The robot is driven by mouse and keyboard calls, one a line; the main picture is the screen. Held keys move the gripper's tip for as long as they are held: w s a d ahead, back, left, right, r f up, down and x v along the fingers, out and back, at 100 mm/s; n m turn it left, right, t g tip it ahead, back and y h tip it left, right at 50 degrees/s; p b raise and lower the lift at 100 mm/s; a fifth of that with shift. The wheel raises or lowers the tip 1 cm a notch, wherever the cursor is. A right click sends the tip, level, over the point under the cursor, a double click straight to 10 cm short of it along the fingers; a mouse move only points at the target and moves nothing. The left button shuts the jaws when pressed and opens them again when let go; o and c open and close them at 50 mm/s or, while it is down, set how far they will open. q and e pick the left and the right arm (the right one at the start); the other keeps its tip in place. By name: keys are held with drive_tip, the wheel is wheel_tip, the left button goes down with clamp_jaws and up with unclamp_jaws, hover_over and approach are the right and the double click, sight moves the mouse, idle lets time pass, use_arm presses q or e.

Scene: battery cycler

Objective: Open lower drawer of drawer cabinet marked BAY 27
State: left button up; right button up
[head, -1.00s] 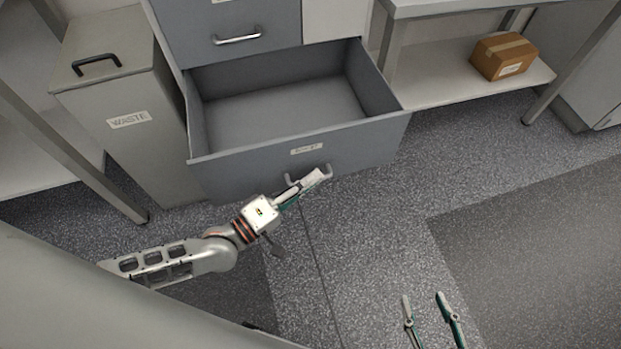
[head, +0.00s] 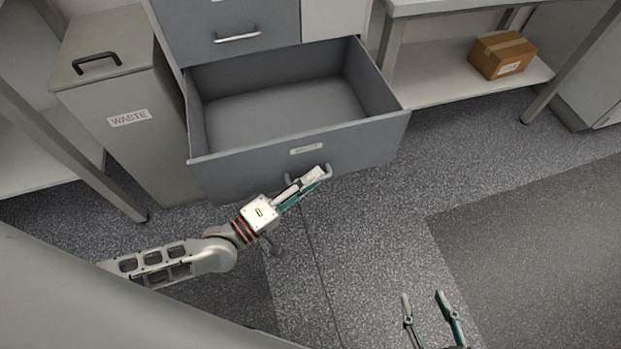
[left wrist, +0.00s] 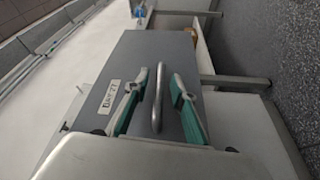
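The grey lower drawer (head: 240,170) of the cabinet is pulled far out, and its empty inside shows in the head view. Its front has a small label, blurred in the head view; in the left wrist view the label (left wrist: 109,97) seems to read BAY 27. My left gripper (head: 314,179) is at the drawer's handle (left wrist: 157,98). In the left wrist view its fingers (left wrist: 160,78) stand apart on either side of the handle, with gaps showing. My right gripper (head: 425,299) is open and empty over the floor at the bottom of the head view.
The upper drawer (head: 190,40) is shut. A waste bin (head: 150,150) stands close to the left of the open drawer. A bench with a low shelf (head: 440,90) holding a cardboard box (head: 502,56) is to the right. The floor in front of the drawer is clear.

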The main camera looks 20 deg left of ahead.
use_arm(q)
drive_tip(key=v, duration=0.7)
drive_tip(key=shift+s, duration=0.2)
drive_tip(key=shift+a, duration=0.1)
drive_tip(key=s+d+r+m+g+y, duration=0.1)
drive_tip(key=s+d+r+m, duration=0.3)
drive_tip(key=d+m, duration=0.15)
drive_tip(key=s+a+f+m+g+y, duration=0.45)
drive_tip(key=s+a+m+y, duration=0.2)
drive_tip(key=s+m, duration=0.2)
wheel_tip(320, 180, up, 5)
drive_tip(key=s+a+p, duration=0.3)
drive_tip(key=p, duration=1.3)
use_arm(e)
wheel_tip(320, 180, up, 5)
drive_tip(key=s+d+h, duration=0.1)
drive_tip(key=s+d, duration=0.1)
drive_tip(key=shift+d+g, duration=0.3)
drive_tip(key=shift+d, duration=0.1)
